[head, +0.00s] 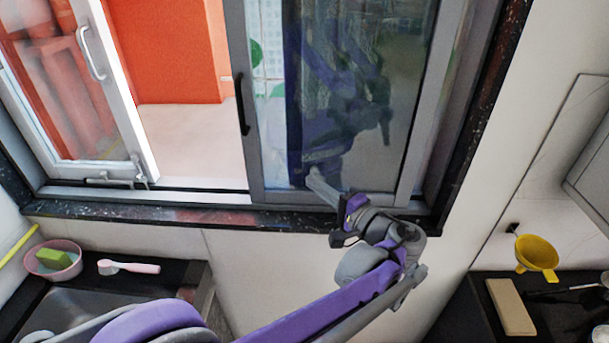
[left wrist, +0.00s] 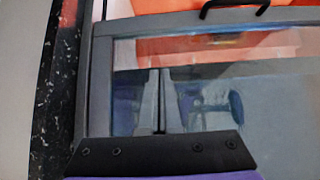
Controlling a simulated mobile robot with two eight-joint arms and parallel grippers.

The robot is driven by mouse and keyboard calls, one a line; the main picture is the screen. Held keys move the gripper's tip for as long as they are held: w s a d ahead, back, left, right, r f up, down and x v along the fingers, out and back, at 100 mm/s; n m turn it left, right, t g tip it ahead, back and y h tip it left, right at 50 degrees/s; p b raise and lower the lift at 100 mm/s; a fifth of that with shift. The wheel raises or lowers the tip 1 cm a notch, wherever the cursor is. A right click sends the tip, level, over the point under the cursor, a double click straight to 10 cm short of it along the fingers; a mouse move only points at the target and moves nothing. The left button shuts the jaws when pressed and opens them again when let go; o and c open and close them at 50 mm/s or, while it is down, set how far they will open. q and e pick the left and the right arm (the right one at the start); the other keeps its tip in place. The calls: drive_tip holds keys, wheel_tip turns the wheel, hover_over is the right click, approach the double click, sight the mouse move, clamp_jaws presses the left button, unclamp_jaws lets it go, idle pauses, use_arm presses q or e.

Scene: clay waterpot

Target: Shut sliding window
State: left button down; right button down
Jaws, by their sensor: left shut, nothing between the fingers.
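The grey-framed sliding window panel (head: 265,180) stands at the right of the window, with a black handle (head: 243,103) on its left edge. An open gap lies to its left, up to a white-framed panel (head: 140,120) with a white handle (head: 90,52). My left gripper (head: 311,172) is shut and empty, in front of the sliding panel's lower glass, right of and below the black handle. Contact with the glass cannot be told. In the left wrist view my shut fingers (left wrist: 159,74) point at the panel's glass, and the handle (left wrist: 233,6) shows at the top. My right gripper is out of view.
A dark speckled sill (head: 180,213) runs below the window. A pink bowl with a green sponge (head: 52,259) and a white-and-pink brush (head: 128,267) sit on the left counter. A yellow funnel (head: 537,257) hangs on the right wall. The gap in the window looks clear.

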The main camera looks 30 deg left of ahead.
use_arm(q)
drive_tip(key=p, duration=0.1)
approach(261, 159)
drive_tip(key=w, duration=0.1)
drive_tip(key=w+a, duration=0.1)
drive_tip(key=w, duration=0.1)
drive_tip(key=shift+w+a, duration=0.2)
drive_tip(key=a, duration=0.1)
drive_tip(key=s+a, duration=0.1)
drive_tip(key=a, duration=0.1)
drive_tip(key=shift+a+r, duration=0.1)
drive_tip(key=shift+a, duration=0.05)
drive_tip(key=shift+s+a+p, duration=0.2)
drive_tip(key=shift+a+p, duration=0.1)
drive_tip(key=shift+a, duration=0.2)
drive_tip(key=shift+s, duration=0.1)
drive_tip(key=s+a, duration=0.6)
drive_tip(key=a, duration=0.7)
drive_tip(key=s+a, duration=0.7)
drive_tip(key=a, duration=0.7)
drive_tip(key=shift+s+a, duration=0.1)
